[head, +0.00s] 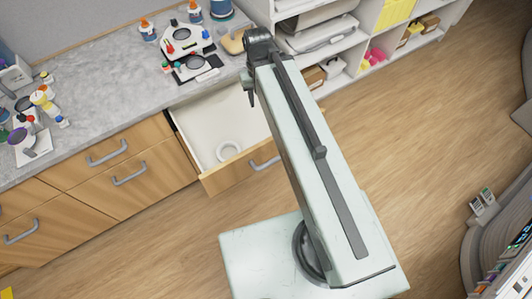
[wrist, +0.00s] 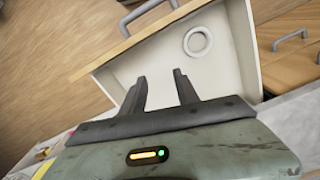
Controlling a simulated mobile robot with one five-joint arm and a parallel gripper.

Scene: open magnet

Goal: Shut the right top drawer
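The right top drawer (head: 207,135) stands open below the grey countertop in the head view, pulled out with its white inside showing. Its wooden front (head: 228,176) carries a grey handle (head: 266,163), partly hidden behind my arm. A white ring-shaped object (head: 229,150) lies in the drawer. In the wrist view the drawer front (wrist: 130,40), its handle (wrist: 146,10) and the ring (wrist: 198,41) show beyond my gripper. My gripper (wrist: 162,80) has its two dark fingers apart with nothing between them. It appears over the drawer; contact cannot be told.
The countertop (head: 100,75) holds microscopes, glue bottles and other items. Closed wooden drawers (head: 120,175) stand left of the open one. White shelves (head: 350,45) with boxes stand to the right. The wooden floor (head: 420,130) is clear right of my arm.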

